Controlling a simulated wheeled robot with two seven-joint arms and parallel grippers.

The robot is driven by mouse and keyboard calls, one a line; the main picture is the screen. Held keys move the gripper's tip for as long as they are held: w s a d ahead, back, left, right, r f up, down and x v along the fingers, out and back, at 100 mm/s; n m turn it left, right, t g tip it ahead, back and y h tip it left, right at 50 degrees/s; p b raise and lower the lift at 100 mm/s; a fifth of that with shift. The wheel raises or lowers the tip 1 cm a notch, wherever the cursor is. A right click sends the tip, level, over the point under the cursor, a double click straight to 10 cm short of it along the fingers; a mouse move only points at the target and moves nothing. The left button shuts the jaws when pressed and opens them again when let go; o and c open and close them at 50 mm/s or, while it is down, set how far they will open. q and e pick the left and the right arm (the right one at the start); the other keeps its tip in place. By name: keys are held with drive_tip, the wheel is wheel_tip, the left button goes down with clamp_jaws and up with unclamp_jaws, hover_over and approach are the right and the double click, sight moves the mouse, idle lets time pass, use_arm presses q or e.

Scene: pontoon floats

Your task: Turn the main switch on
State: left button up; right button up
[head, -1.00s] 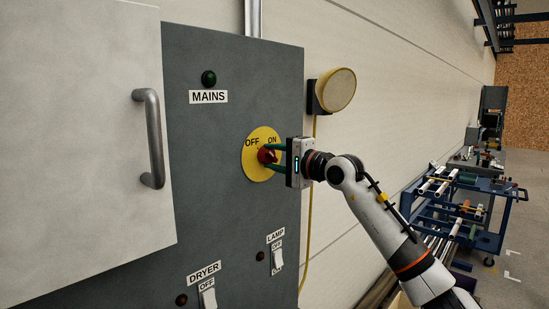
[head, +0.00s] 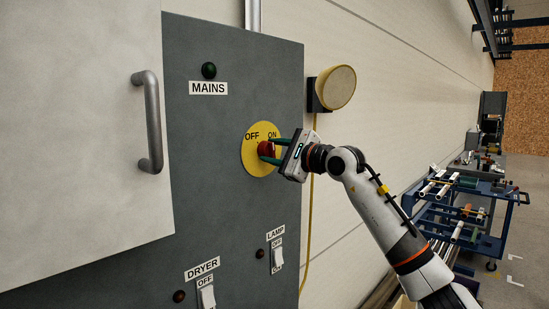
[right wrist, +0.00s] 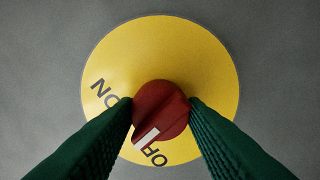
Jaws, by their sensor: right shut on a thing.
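The main switch is a red rotary knob (head: 266,149) on a yellow disc (head: 253,163) marked OFF and ON, on the grey panel below the MAINS label (head: 208,88). My right gripper (head: 269,151) is shut on the knob, with one green finger on each side. In the right wrist view the red knob (right wrist: 161,105) sits between the fingers, and its white mark points close to the OFF lettering. The green mains lamp (head: 209,70) looks dark. My left gripper is not in view.
A pale door with a metal handle (head: 149,121) stands at the left. Dryer (head: 207,296) and lamp (head: 277,261) rocker switches sit low on the panel. A round yellowish lamp (head: 338,87) is on the wall. Blue carts (head: 470,205) stand far right.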

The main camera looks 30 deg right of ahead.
drive_tip(key=m+b, duration=0.1)
drive_tip(key=m, duration=0.4)
drive_tip(key=shift+f+m+b, duration=0.1)
drive_tip(key=shift+m+b, duration=0.2)
drive_tip(key=shift+b, duration=0.1)
drive_tip(key=m+b, duration=0.1)
drive_tip(key=m, duration=0.4)
drive_tip(key=shift+m, duration=0.3)
drive_tip(key=o, duration=1)
drive_tip(key=shift+s+d+b, duration=0.15)
drive_tip(key=shift+s+b, duration=0.2)
drive_tip(key=shift+b, duration=0.1)
drive_tip(key=b+v, duration=0.4)
drive_tip(key=v, duration=0.7)
drive_tip(key=shift+b, duration=0.35)
drive_tip(key=shift+s, duration=0.1)
